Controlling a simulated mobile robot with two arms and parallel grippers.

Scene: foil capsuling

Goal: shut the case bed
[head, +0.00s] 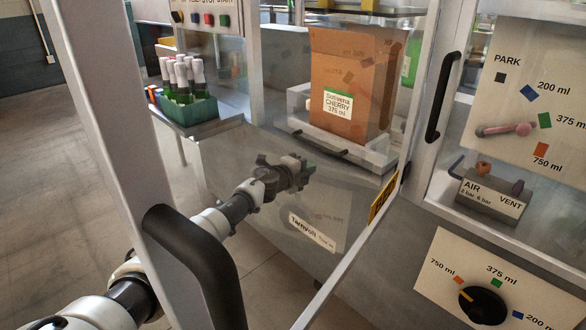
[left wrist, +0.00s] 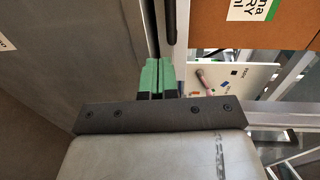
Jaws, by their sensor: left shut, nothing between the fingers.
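The case bed (head: 296,103) is a pale tray in the head view, holding an upright brown carton (head: 348,52) with a white and green label. A dark bar handle (head: 320,145) runs along the bed's front edge. My left gripper (head: 309,170) is below and in front of that edge, its green fingertips shut and empty. In the left wrist view the fingertips (left wrist: 158,77) are together, just below the end of a dark bar (left wrist: 170,22); I cannot tell whether they touch it. The carton (left wrist: 210,22) fills the upper right there. My right gripper is out of view.
A clear door panel with a pale frame (head: 105,110) and black handle (head: 195,265) stands in front of my left arm. A green crate (head: 190,108) of bottles stands at left. The parking panel (head: 540,100), air block (head: 490,195) and selector knob (head: 482,305) are at right.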

